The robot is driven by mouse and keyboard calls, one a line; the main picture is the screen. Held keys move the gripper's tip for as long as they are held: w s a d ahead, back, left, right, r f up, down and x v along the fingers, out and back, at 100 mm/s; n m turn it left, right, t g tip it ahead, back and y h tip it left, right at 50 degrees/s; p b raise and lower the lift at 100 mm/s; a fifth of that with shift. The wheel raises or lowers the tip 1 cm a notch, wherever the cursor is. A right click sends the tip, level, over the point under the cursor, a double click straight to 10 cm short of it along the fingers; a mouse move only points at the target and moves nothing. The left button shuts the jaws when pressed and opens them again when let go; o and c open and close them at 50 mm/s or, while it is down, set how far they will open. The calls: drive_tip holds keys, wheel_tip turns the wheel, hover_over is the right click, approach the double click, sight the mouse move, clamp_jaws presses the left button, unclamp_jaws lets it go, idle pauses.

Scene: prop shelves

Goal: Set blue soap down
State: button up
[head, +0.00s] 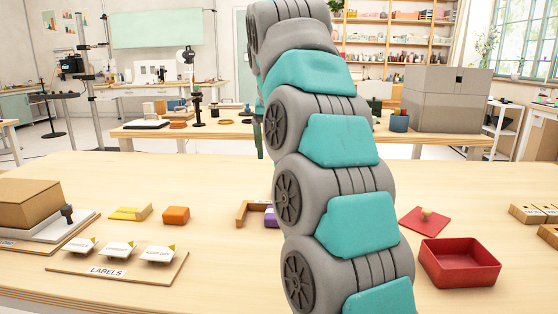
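No blue soap can be made out in the head view. A purple piece (271,217) lies by a brown wooden holder (248,210), partly hidden behind my arm. My grey and teal arm runs down through the middle of the picture and covers part of the table. My gripper is out of the picture, so its hold cannot be seen.
An open red box (459,264) stands on the right, with its red lid (424,220) behind it. A LABELS board (118,268) with white cards is at the front left. A cardboard box (26,202) is at the far left. Bare table lies between the board and my arm.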

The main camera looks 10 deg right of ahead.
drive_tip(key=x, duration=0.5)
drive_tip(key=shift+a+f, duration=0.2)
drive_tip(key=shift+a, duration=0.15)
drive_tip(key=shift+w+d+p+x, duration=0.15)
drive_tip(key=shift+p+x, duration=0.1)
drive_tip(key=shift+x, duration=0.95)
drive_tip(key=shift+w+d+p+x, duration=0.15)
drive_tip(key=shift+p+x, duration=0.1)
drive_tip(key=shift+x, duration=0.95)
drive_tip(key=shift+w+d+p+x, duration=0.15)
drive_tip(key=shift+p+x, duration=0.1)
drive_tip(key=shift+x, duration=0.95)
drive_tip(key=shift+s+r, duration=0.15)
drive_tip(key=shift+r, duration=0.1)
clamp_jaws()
